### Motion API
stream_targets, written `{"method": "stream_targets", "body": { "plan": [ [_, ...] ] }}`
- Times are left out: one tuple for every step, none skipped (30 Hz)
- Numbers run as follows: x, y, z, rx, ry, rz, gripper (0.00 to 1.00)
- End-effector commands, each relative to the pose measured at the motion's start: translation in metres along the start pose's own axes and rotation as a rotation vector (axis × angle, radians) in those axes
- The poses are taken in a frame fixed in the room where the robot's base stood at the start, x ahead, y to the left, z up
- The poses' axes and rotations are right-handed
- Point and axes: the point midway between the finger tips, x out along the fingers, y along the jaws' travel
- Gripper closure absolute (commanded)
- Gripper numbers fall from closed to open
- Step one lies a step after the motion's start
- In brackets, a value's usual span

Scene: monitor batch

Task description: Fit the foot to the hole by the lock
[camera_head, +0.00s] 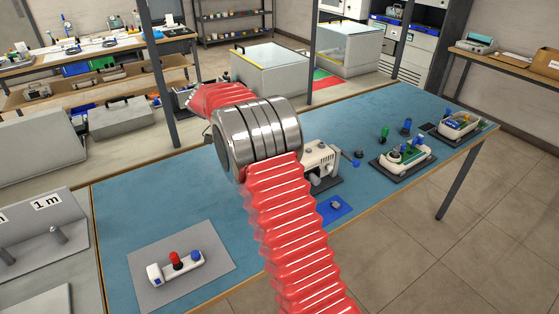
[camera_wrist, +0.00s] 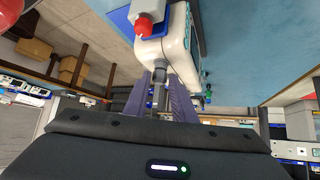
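A white device (camera_head: 318,160) stands on a dark base in the middle of the blue table, partly hidden behind my arm. What seems to be the same white body (camera_wrist: 178,45) fills the top middle of the wrist view, with a red-tipped part (camera_wrist: 143,25) beside it. My gripper (camera_wrist: 160,92) shows two dark fingers close below this body; the arm hides it in the head view. A narrow grey part (camera_wrist: 158,76) lies between or behind the fingers; I cannot tell whether they hold it. I cannot make out the foot, the hole or the lock for certain.
A small grey piece (camera_head: 335,205) lies on a blue square mat. White units with coloured knobs stand on the table: one (camera_head: 176,267) on a grey mat at front left, others (camera_head: 404,160) (camera_head: 458,126) at right. The table's left middle is clear.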

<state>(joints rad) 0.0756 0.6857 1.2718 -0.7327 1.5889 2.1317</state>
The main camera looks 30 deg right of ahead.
Motion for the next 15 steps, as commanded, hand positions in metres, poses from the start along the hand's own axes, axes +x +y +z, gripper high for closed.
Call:
{"method": "stream_targets", "body": {
  "plan": [
    [0.0000, 0.0000, -0.0001, 0.000, 0.000, 0.000, 0.73],
    [0.0000, 0.0000, -0.0001, 0.000, 0.000, 0.000, 0.71],
    [0.0000, 0.0000, -0.0001, 0.000, 0.000, 0.000, 0.68],
    [-0.0001, 0.0000, -0.0002, 0.000, 0.000, 0.000, 0.66],
    [-0.0001, 0.0000, -0.0002, 0.000, 0.000, 0.000, 0.64],
    [-0.0001, 0.0000, -0.0002, 0.000, 0.000, 0.000, 0.61],
    [-0.0002, 0.0000, -0.0002, 0.000, 0.000, 0.000, 0.61],
    [-0.0002, 0.0000, -0.0002, 0.000, 0.000, 0.000, 0.61],
    [-0.0002, 0.0000, -0.0003, 0.000, 0.000, 0.000, 0.61],
    [-0.0002, 0.0000, -0.0003, 0.000, 0.000, 0.000, 0.61],
    [-0.0002, 0.0000, -0.0003, 0.000, 0.000, 0.000, 0.61],
    [-0.0003, 0.0000, -0.0003, 0.000, 0.000, 0.000, 0.61],
    [-0.0005, 0.0000, -0.0003, 0.000, 0.000, 0.000, 0.61],
    [-0.0009, -0.0001, -0.0003, 0.000, 0.000, 0.000, 0.61],
    [-0.0019, -0.0002, -0.0002, 0.000, 0.000, -0.001, 0.61]
  ]
}}
